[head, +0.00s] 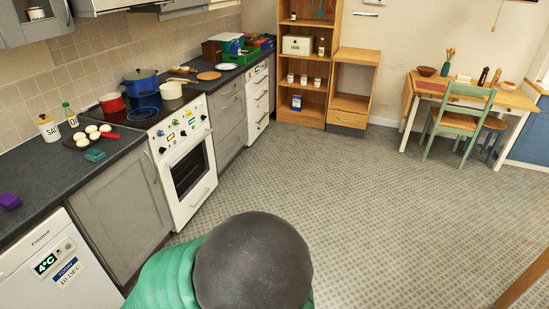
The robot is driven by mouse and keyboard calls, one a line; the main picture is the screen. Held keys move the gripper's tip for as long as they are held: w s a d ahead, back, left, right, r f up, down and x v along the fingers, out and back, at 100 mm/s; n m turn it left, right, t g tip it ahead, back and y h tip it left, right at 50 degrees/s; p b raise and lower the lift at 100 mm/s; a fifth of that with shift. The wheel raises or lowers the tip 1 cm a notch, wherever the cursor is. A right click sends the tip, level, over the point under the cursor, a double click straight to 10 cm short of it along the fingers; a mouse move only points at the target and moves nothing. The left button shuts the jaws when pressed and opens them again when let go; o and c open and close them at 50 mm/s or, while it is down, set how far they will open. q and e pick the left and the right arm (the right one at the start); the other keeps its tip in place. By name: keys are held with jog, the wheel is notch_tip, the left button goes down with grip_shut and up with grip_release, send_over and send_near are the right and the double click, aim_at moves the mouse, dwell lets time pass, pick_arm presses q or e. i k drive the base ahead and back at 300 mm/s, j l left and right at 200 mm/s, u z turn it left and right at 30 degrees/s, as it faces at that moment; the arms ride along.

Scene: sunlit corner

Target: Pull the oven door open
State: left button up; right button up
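The white oven (189,165) stands in the kitchen row at the left of the head view. Knobs and small labels line the panel above the door. A dark grey rounded shape with green beside it, which looks like part of my own body, fills the bottom centre and lies apart from the oven in the picture. Neither of my grippers shows in this view.
A red pot (112,102), a blue pot (141,82) and a cream pot (171,90) stand on the hob. Grey cabinets (122,215) flank the oven. The tiled floor (350,200) before it is clear. A table (510,98) with a green chair (462,120) stands at the far right.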

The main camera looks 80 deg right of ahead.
aim_at(202, 134)
jog(key=z, duration=1.85)
jog(key=i+u, duration=0.15)
jog(key=i, duration=0.35)
jog(key=i+l+u, duration=0.15)
jog(key=i, duration=0.35)
jog(key=i+u, duration=0.15)
jog(key=i, duration=0.35)
jog(key=i+l+u, duration=0.15)
jog(key=i, duration=0.35)
jog(key=i+l+u, duration=0.15)
jog(key=i+l, duration=0.2)
jog(key=i+l+u, duration=0.1)
jog(key=i+l, duration=0.2)
jog(key=i, duration=0.3)
